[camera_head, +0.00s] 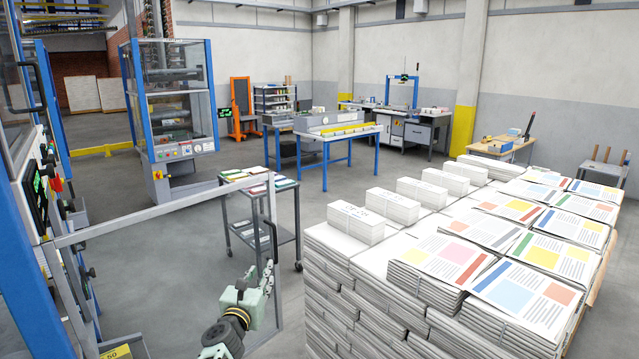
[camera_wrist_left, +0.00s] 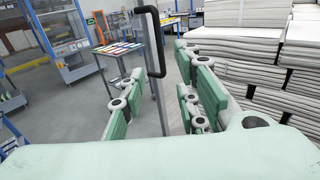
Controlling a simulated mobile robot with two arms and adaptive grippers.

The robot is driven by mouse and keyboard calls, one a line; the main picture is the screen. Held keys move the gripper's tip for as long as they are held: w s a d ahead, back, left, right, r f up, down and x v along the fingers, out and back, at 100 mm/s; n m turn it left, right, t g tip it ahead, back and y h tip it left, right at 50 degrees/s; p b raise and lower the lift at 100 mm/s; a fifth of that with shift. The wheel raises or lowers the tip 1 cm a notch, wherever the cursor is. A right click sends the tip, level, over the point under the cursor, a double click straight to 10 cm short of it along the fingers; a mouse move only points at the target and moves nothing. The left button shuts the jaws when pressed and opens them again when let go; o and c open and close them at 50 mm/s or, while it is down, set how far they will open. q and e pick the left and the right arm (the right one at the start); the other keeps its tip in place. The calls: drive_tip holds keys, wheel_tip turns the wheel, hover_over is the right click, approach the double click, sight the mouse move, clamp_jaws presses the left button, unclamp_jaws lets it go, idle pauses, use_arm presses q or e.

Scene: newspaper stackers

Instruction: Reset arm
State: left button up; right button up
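My left gripper (camera_head: 264,277) is low in the middle of the head view, beside the free edge of an open clear door with a grey frame (camera_head: 165,208). In the left wrist view, my left gripper's green fingers (camera_wrist_left: 168,62) are spread apart. A black door handle (camera_wrist_left: 151,35) on the grey frame post shows between and beyond them. I cannot tell how far the handle is from the fingers, but they are not closed on it. My right gripper is in neither view.
A large stack of newspapers (camera_head: 395,318) stands close on the right. A grey cart (camera_head: 262,228) with colourful papers stands behind the door. A blue-framed machine (camera_head: 25,215) is at the left. Open floor (camera_head: 190,290) lies between.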

use_arm(q)
drive_tip(key=s+f+m+g+b, duration=0.1)
drive_tip(key=s+f+m+g, duration=0.2)
drive_tip(key=s+f+m, duration=0.85)
drive_tip(key=s+f+g+b, duration=0.1)
drive_tip(key=s+f+g, duration=0.25)
drive_tip(key=f, duration=1.65)
drive_tip(key=s+f+m+g+b, duration=0.1)
drive_tip(key=s+f+m+g, duration=0.2)
drive_tip(key=s+f+m, duration=0.75)
drive_tip(key=s+a+f+m+g+y+b, duration=0.1)
drive_tip(key=s+f+m, duration=0.4)
drive_tip(key=s, duration=1.1)
drive_tip(key=s+a+f+m+g+y, duration=0.1)
drive_tip(key=s+a+f+m+g, duration=0.2)
drive_tip(key=s+f, duration=0.6)
drive_tip(key=s+a+f+m+g+b, duration=0.1)
drive_tip(key=s+a+f+m+g, duration=0.2)
drive_tip(key=s, duration=2.1)
wheel_tip(320, 180, down, 5)
drive_tip(key=m, duration=0.3)
drive_tip(key=shift+s+r+m+y+b, duration=0.15)
drive_tip(key=shift+m+y+b, duration=0.15)
drive_tip(key=shift+y, duration=0.1)
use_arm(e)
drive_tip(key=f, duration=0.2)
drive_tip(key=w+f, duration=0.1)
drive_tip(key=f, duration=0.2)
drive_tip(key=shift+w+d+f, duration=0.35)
